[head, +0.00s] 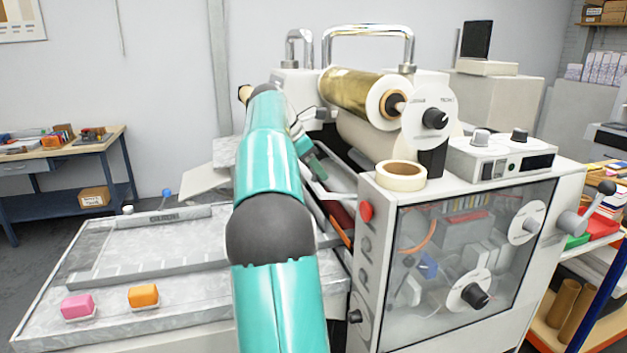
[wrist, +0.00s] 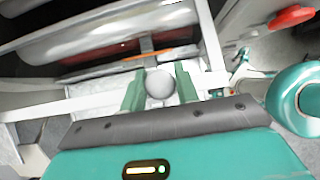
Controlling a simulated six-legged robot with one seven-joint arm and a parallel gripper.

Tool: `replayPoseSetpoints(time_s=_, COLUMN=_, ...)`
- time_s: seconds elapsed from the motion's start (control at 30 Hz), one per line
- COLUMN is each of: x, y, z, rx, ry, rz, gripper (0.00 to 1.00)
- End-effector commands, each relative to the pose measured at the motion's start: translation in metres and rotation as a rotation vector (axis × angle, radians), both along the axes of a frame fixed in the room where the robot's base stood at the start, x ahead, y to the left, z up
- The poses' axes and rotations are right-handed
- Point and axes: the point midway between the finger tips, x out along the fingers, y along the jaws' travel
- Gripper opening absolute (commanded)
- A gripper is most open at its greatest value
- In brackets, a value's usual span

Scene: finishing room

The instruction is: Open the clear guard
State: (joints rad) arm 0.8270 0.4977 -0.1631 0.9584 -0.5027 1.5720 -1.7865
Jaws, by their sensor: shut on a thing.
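In the wrist view, my gripper (wrist: 160,73) has its two green fingers closed on the sides of a pale round knob (wrist: 160,86). A pale frame (wrist: 211,42) runs around the knob and in front of the rollers; it looks like the rim of the clear guard, whose see-through sheet I cannot make out. How far the guard stands open I cannot tell. In the head view, my teal arm reaches to the roller opening and hides much of the guard and the knob.
A gold foil roll (head: 350,91) and a tape roll (head: 400,176) sit on the machine. A red button (head: 366,211) is right of the opening, beside a clear side panel (head: 455,275). The flat feed table (head: 190,287) has pink (head: 77,306) and orange (head: 144,296) blocks.

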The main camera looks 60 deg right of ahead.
Motion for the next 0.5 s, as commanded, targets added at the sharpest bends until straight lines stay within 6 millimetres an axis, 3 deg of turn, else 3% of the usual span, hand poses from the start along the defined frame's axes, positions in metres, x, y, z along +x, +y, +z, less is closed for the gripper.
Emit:
replayPoseSetpoints(time_s=0.2, x=-0.0064, y=-0.0060, z=0.0125, rx=-0.011, ry=0.002, rz=-0.004, gripper=0.00)
replayPoseSetpoints(time_s=0.5, x=-0.0089, y=-0.0080, z=0.0144, rx=-0.012, ry=0.004, rz=-0.006, gripper=0.00)
